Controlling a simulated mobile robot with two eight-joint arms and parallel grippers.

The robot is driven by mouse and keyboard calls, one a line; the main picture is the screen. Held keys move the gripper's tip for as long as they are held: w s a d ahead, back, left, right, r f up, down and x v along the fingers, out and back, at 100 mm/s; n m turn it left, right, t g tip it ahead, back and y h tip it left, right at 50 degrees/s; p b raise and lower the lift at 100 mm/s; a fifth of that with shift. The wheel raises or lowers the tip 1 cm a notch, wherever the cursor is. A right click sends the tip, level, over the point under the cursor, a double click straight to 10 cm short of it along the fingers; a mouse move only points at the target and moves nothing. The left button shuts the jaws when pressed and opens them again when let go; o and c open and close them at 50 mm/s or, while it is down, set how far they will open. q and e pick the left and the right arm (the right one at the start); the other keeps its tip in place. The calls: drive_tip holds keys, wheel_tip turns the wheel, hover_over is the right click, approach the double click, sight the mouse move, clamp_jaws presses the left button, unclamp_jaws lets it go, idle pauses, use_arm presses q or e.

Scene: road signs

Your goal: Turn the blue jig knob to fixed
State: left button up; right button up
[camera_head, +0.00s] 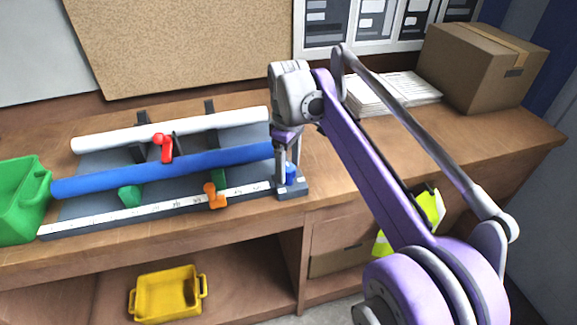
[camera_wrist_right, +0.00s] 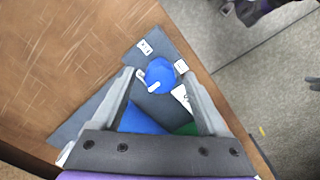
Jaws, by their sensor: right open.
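The blue knob (camera_head: 291,172) sits on the right end of the grey jig (camera_head: 70,209), mostly behind my right gripper (camera_head: 287,182). In the right wrist view the knob (camera_wrist_right: 161,71) is round, with a white bar on its lower-left side. Two small white label plates, an upper-left one (camera_wrist_right: 145,47) and a right one (camera_wrist_right: 181,66), lie beside it. Their markings are too small to read. My right gripper (camera_wrist_right: 159,76) is open, pointing down, with its fingers on either side of the knob. I cannot tell whether they touch it. My left gripper is not in view.
The jig carries a white tube (camera_head: 100,141), a blue tube (camera_head: 100,182), a red clamp (camera_head: 163,147) and an orange stop (camera_head: 214,196). A green bin (camera_head: 20,205) stands left. A cardboard box (camera_head: 475,70) and papers (camera_head: 405,90) are behind right. The bench right of the jig is clear.

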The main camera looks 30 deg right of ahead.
drive_tip(key=shift+f, duration=0.15)
clamp_jaws()
idle(0.4)
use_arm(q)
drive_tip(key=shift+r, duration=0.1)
use_arm(e)
drive_tip(key=shift+m, duration=0.3)
drive_tip(key=m+p, duration=0.1)
drive_tip(key=m, duration=0.2)
drive_tip(key=m+p, duration=0.1)
drive_tip(key=m, duration=0.4)
drive_tip(key=shift+p, duration=0.3)
drive_tip(key=m, duration=0.4)
drive_tip(key=shift+m+p, duration=0.3)
drive_tip(key=shift+p, duration=0.1)
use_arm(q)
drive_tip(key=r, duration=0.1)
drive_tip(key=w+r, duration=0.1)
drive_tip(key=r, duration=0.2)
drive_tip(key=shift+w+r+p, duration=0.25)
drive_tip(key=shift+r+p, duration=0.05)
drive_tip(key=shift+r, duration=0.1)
use_arm(e)
drive_tip(key=m, duration=0.4)
drive_tip(key=shift+m, duration=0.6)
